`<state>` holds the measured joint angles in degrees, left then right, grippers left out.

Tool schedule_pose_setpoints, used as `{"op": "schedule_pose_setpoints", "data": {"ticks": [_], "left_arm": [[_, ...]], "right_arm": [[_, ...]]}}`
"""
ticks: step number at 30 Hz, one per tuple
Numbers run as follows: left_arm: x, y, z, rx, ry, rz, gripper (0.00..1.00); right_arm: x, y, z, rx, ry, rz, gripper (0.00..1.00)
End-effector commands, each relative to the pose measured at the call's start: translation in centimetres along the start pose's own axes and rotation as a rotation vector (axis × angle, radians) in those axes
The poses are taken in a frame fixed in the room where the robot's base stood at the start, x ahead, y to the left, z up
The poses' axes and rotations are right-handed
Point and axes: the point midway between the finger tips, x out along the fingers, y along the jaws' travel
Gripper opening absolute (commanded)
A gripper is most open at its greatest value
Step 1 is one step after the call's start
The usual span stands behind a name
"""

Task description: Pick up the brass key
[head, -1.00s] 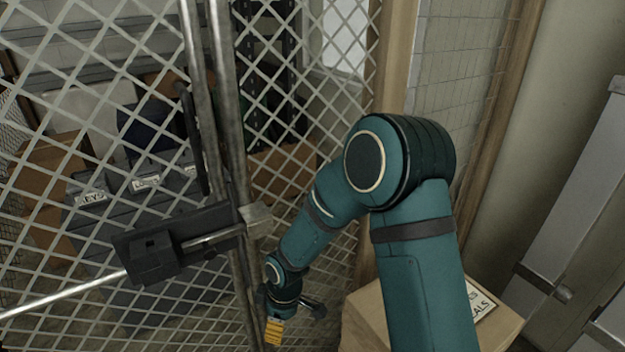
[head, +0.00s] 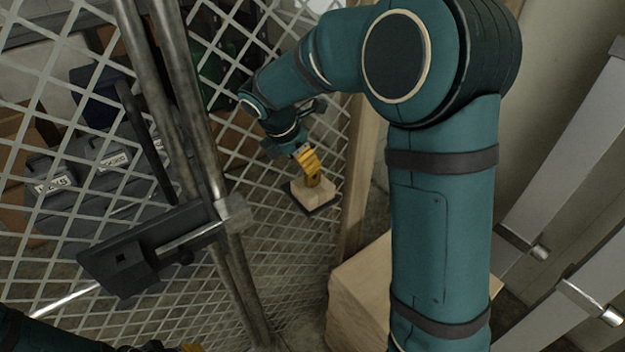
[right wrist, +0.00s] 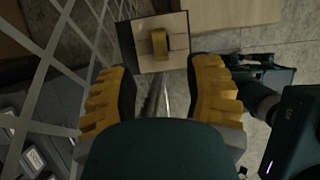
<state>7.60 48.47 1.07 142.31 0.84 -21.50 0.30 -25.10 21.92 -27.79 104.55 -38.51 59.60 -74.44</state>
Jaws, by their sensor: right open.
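A small brass-coloured piece, which looks like the brass key (right wrist: 160,43), stands on a square wooden block with a dark edge (right wrist: 178,63). The block also shows in the head view (head: 315,194), close to the mesh. My right gripper (head: 308,165) is in front of the block in the head view. In the right wrist view its yellow fingers (right wrist: 163,92) are spread with nothing between them. The key lies beyond the fingertips, roughly centred between them.
A wire-mesh partition (head: 250,130) runs close beside my right gripper. A dark latch with a metal bolt (head: 150,245) sits on its upright posts. Dark labelled cases (head: 85,175) stand behind the mesh. A wooden box (head: 362,300) is at lower centre.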

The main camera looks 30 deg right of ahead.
Motion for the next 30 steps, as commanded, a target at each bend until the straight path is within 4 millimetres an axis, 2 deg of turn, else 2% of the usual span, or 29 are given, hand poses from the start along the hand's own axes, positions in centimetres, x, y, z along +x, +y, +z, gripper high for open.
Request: {"op": "schedule_pose_setpoints", "data": {"ticks": [1, 8, 15, 18, 26, 27, 29, 30], "left_arm": [[0.1, -0.1, 0.0, 0.000, 0.000, 0.000, 0.47], [0.3, -0.1, 0.0, 0.000, 0.000, -0.001, 0.47], [0.9, -0.3, 0.1, 0.001, 0.000, -0.002, 0.47], [1.0, -0.3, 0.1, 0.001, 0.000, -0.002, 0.47], [1.0, -0.3, 0.1, 0.001, 0.000, -0.002, 0.47], [1.0, -0.3, 0.1, 0.001, 0.000, -0.002, 0.47], [1.0, -0.3, 0.1, 0.001, 0.000, -0.002, 0.47], [1.0, -0.3, 0.1, 0.001, 0.000, -0.002, 0.47]], "right_arm": [[0.7, 0.0, 0.0, 0.001, 0.000, -0.001, 0.50], [2.1, -0.1, 0.1, 0.000, 0.000, -0.001, 0.50], [5.5, -0.2, 0.5, 0.001, 0.000, -0.002, 0.50], [6.4, -0.2, 0.5, 0.000, 0.000, -0.001, 0.50], [6.7, -0.2, 0.5, 0.001, 0.001, 0.002, 0.50], [6.7, -0.2, 0.5, 0.001, 0.001, 0.002, 0.53], [6.7, -0.2, 0.5, 0.001, 0.001, 0.002, 0.32], [6.7, -0.2, 0.5, 0.001, 0.001, 0.002, 0.18]]}}
